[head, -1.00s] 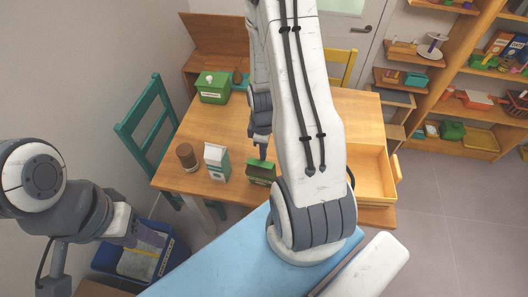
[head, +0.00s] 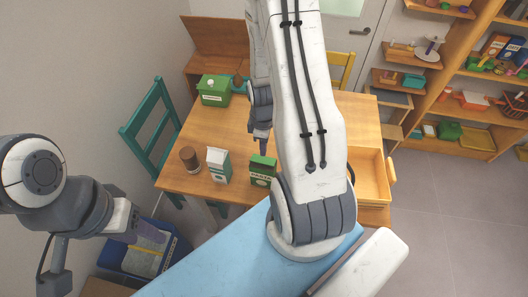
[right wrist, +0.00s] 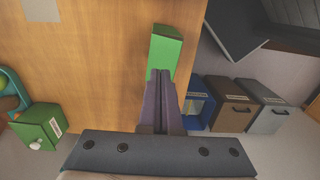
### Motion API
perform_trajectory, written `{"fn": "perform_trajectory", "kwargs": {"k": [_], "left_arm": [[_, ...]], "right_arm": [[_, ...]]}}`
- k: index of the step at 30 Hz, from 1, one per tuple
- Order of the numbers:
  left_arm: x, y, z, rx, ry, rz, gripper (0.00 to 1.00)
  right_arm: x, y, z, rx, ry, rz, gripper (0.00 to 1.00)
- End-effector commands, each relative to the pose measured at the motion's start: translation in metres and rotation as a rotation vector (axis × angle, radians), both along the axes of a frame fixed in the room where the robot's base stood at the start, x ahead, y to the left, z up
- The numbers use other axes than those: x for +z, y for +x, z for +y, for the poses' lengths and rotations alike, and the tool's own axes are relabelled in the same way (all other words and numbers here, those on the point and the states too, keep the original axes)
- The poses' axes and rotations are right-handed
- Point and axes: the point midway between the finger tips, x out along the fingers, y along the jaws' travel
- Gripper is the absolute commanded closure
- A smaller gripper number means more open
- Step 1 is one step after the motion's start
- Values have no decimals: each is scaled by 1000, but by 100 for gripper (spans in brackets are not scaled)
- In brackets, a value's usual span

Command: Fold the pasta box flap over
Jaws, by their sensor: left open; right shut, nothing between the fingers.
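The green pasta box (head: 262,178) stands upright near the table's front edge in the head view, with a label on its front. Its top (head: 263,160) looks bright green and covered, with the flap apparently lying over it. The box (right wrist: 165,48) also shows in the right wrist view as a plain green top with a darker side. My right gripper (head: 263,148) is shut and empty, just above the box. In the right wrist view its fingertips (right wrist: 160,76) are at the box's near edge; contact cannot be told. My left gripper (head: 152,233) is open and empty, far left of the box.
A white and green carton (head: 218,166) and a brown cylinder (head: 189,158) stand left of the box. A green container (head: 213,91) stands at the table's back left. A blue bin (head: 172,255) is below my left gripper.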

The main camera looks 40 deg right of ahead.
Motion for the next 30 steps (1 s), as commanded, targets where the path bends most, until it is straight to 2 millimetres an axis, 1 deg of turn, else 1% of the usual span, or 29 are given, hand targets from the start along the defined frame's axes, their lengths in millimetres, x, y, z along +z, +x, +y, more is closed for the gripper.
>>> {"fn": "perform_trajectory", "kwargs": {"k": [1, 13, 16, 30], "left_arm": [[8, 0, 0, 0, 0, 0, 50], [35, 0, 0, -5, 0, 0, 50], [37, 0, 0, -6, 0, -1, 50], [36, 0, 0, -5, 0, 0, 50]], "right_arm": [[8, 0, 0, 0, 0, 0, 100], [39, 0, 0, 0, 0, 1, 100], [42, 0, 0, 0, 0, 1, 100], [40, 0, 0, 0, 1, 1, 100]]}}
